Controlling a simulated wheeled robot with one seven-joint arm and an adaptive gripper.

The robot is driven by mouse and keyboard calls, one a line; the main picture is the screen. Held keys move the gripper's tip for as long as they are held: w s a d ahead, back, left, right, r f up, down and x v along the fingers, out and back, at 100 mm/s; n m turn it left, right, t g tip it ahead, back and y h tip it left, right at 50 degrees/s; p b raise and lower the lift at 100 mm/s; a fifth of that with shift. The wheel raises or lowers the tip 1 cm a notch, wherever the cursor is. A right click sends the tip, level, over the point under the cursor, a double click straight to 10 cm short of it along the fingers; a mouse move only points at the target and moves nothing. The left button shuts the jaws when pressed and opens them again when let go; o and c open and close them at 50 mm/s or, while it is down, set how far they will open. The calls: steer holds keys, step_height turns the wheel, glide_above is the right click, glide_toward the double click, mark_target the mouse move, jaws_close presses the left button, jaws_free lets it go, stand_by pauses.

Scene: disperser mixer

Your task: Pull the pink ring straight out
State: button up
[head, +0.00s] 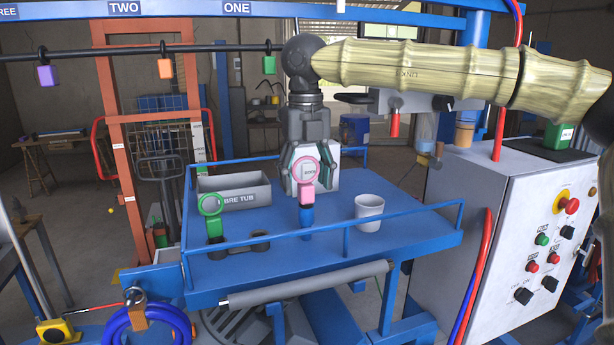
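The pink ring (306,171) stands upright on top of a short blue piece (306,216) on the blue table, with its pink stem running down to it. My gripper (313,181) hangs from above at the ring, pointing down. Its two dark fingers are spread, one on each side of the ring in the picture. A white block with lettering (332,168) shows behind the ring and between the fingers. I cannot tell whether the fingers touch the ring or the block.
A green ring (210,205) stands to the left, near a grey tub (234,190). A white cup (369,211) stands to the right. A blue rail (400,220) runs along the table's front edge. A control cabinet (505,215) stands at the right.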

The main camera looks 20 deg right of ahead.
jaws_close()
steer(key=shift+r, duration=0.1)
steer(key=shift+w+r, duration=0.1)
steer(key=shift+d+r, duration=0.1)
steer(key=shift+r, duration=0.25)
steer(key=shift+r, duration=0.2)
steer(key=shift+r, duration=2.25)
steer(key=shift+r, duration=0.2)
steer(key=shift+r, duration=1.85)
